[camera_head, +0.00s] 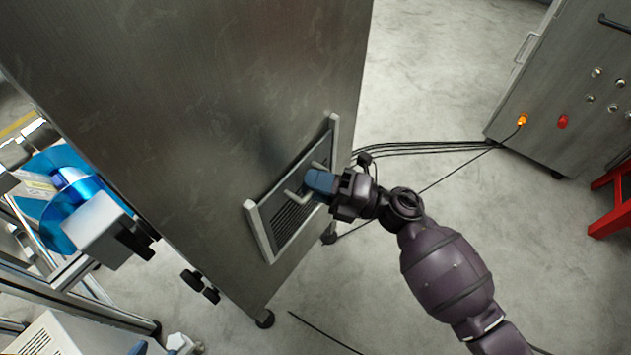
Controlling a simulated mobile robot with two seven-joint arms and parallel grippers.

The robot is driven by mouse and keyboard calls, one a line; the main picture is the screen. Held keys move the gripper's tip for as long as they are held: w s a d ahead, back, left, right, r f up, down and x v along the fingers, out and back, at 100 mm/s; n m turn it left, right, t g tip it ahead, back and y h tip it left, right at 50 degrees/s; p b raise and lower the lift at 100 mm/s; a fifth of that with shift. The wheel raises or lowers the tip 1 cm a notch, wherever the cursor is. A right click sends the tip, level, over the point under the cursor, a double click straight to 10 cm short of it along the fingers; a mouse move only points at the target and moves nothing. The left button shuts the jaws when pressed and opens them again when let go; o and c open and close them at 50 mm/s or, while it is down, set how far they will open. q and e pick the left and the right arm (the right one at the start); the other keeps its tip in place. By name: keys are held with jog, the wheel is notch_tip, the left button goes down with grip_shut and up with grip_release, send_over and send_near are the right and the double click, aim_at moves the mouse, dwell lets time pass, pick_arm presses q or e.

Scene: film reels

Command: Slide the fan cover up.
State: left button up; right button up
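The fan cover (289,222) is a dark slatted panel in a pale U-shaped frame (263,235), low on the side of a tall grey metal cabinet (215,90). A thin pale handle (291,194) stands out from the panel. My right gripper (318,184), with blue fingertips, is at this handle, in front of the vent. The fingertips overlap the handle, and I cannot tell whether they are closed around it. My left gripper does not show.
A second cabinet (570,90) with orange and red lights stands at the right, near a red stand (612,200). Black cables (430,148) cross the floor. A blue film reel (75,205) and machinery are at the left. The concrete floor is open at lower centre.

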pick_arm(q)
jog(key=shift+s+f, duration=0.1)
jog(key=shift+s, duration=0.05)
pick_arm(e)
grip_shut()
jog(key=shift+r, duration=0.1)
jog(key=shift+r, duration=0.25)
notch_tip(320, 180, up, 11)
jog(key=p, duration=0.6)
jog(key=shift+w+f+p, duration=0.1)
jog(key=shift+w+p, duration=0.05)
jog(key=shift+p, duration=0.15)
notch_tip(320, 180, up, 9)
jog(key=p, duration=0.5)
jog(key=shift+f, duration=0.1)
pick_arm(q)
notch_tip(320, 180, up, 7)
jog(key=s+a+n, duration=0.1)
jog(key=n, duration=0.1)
jog(key=shift+p, duration=0.35)
pick_arm(e)
jog(key=shift+r, duration=0.2)
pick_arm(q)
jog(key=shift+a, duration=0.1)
